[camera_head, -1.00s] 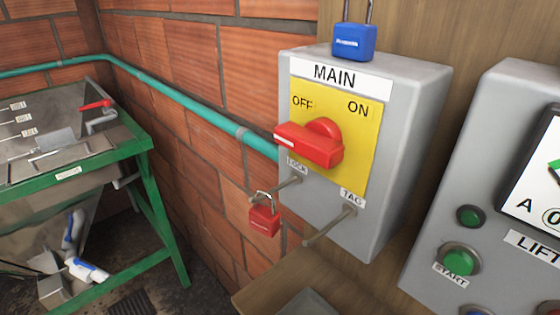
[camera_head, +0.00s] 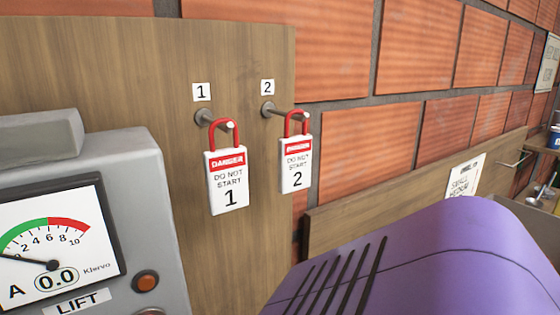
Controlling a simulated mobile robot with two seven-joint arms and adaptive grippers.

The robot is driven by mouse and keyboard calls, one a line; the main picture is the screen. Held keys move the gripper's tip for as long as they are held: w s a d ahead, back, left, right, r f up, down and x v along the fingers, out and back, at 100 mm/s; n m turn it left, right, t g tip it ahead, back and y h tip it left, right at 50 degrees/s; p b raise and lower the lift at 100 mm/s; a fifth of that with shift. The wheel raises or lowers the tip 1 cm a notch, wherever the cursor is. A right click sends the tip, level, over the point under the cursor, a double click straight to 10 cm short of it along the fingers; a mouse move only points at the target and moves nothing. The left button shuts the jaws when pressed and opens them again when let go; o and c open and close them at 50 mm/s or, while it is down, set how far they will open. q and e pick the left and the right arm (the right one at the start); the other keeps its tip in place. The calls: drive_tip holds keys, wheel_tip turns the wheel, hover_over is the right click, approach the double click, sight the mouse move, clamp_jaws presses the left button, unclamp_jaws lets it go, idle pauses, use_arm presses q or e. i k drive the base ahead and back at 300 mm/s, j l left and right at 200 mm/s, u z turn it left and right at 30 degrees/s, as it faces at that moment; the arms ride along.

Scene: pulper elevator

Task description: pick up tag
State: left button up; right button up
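Two white and red danger tags hang by red loops from metal pegs on a wooden board (camera_head: 110,65). Tag 1 (camera_head: 228,183) hangs on the left peg, under the label "1". Tag 2 (camera_head: 296,166) hangs on the right peg, under the label "2". Both read "DANGER DO NOT START". Neither of my grippers shows in the head view. The MAIN switch box is out of view.
A grey LIFT control box (camera_head: 135,190) with a gauge stands at the left. A large purple housing (camera_head: 420,260) fills the lower right. A cluttered shelf (camera_head: 540,200) is at the far right, against the brick wall (camera_head: 360,150).

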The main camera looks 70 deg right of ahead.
sight(294, 152)
drive_tip(key=z, duration=0.45)
drive_tip(key=k+j+z, duration=0.1)
drive_tip(key=z, duration=0.75)
drive_tip(key=k+j+z, duration=0.1)
drive_tip(key=z, duration=0.8)
drive_tip(key=k+j+z, duration=0.2)
drive_tip(key=z, duration=0.2)
drive_tip(key=k+j+z, duration=0.2)
drive_tip(key=z, duration=0.25)
drive_tip(key=k+z, duration=0.2)
drive_tip(key=z, duration=0.2)
